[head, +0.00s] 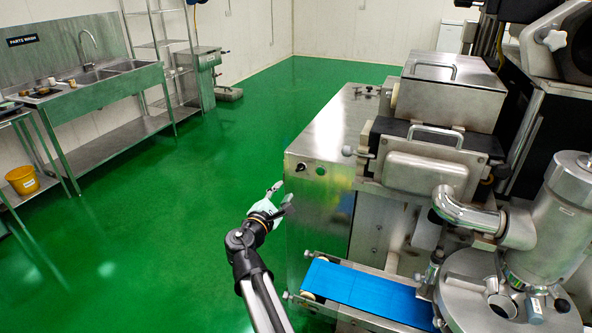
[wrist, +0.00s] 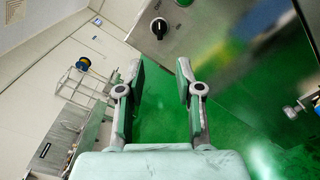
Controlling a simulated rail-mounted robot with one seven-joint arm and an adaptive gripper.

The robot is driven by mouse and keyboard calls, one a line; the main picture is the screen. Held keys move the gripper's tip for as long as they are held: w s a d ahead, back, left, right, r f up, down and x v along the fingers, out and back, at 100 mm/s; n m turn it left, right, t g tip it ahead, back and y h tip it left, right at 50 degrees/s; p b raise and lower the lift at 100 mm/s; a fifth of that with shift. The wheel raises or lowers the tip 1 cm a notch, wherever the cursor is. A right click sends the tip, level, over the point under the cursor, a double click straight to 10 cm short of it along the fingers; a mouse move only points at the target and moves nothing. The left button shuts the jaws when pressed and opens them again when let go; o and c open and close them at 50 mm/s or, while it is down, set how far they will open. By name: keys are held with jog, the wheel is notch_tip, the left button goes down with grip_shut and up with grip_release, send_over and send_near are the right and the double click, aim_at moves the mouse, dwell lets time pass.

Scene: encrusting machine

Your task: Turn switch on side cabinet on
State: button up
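The switch is a round black knob with a white mark (wrist: 158,26) on the metal side panel of the machine's cabinet (wrist: 215,45). It shows small and dark in the head view (head: 300,167), near the panel's upper left corner. A green button (head: 320,170) sits to its right, cut off at the top edge of the wrist view. My gripper (head: 281,193) is open and empty, just left of and below the switch in the head view. In the wrist view its fingertips (wrist: 160,67) are apart, and the knob lies beyond them. Fingers and knob do not appear to touch.
A blue conveyor belt (head: 365,290) juts out below the panel. A hopper and metal pipework (head: 480,215) stand at the right. A sink bench (head: 95,80) and a yellow bucket (head: 22,180) are at the left. Green floor between them is clear.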

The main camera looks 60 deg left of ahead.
aim_at(299, 170)
jog(key=p+x, duration=0.3)
jog(key=x, duration=0.9)
jog(key=shift+a, duration=0.1)
grip_shut()
